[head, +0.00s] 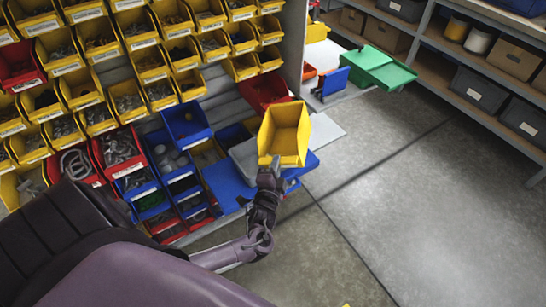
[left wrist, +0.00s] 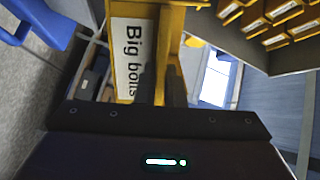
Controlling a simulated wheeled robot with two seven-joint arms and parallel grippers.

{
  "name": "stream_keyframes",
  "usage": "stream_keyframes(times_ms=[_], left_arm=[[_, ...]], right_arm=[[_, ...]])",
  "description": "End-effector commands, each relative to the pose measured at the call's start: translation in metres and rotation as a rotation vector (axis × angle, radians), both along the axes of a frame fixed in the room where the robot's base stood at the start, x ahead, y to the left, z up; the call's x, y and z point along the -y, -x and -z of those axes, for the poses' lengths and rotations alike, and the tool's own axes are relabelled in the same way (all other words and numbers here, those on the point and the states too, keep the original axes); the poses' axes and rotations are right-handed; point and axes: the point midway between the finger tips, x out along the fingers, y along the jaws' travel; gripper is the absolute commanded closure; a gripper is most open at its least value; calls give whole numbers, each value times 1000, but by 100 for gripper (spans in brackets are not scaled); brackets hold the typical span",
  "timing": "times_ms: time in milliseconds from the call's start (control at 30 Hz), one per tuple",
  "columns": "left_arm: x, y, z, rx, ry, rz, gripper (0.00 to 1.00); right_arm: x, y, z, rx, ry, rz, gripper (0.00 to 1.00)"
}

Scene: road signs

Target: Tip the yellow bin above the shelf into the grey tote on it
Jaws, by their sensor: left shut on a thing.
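My left gripper (head: 268,172) is shut on the near end of a yellow bin (head: 284,138), held up in front of the bin rack. The bin's open side faces my head camera and its visible inside is plain yellow; I see no contents. In the left wrist view the fingers (left wrist: 162,88) grip the yellow bin (left wrist: 152,20) beside its "Big bolts" label. A grey tote (head: 243,157) lies behind and left of the bin, partly hidden by it. The shelf under the tote is mostly covered by a blue surface (head: 226,184). My right gripper is not in view.
A rack of yellow bins (head: 129,101), with red and blue ones, fills the left. A red bin (head: 263,92) sits behind the held bin. A green bin (head: 380,68) stands farther back. Shelving (head: 470,70) with boxes lines the right. The concrete floor (head: 425,210) is clear.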

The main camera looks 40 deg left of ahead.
Motion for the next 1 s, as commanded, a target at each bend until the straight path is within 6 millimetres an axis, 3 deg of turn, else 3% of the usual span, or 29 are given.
stream_keyframes(times_ms=[100, 333, 733, 800, 1000], left_arm=[[9, -4, -10, 82, 188, -1, 100], [9, -4, -10, 262, 618, 0, 100], [-8, 4, 6, 457, 1092, 3, 100], [-17, 8, -4, 499, 1193, -3, 100], [-38, 16, -12, 614, 1471, -2, 100]], right_arm=[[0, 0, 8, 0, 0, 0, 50], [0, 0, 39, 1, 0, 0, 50], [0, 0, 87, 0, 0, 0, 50], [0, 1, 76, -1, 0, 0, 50], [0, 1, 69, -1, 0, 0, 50]])
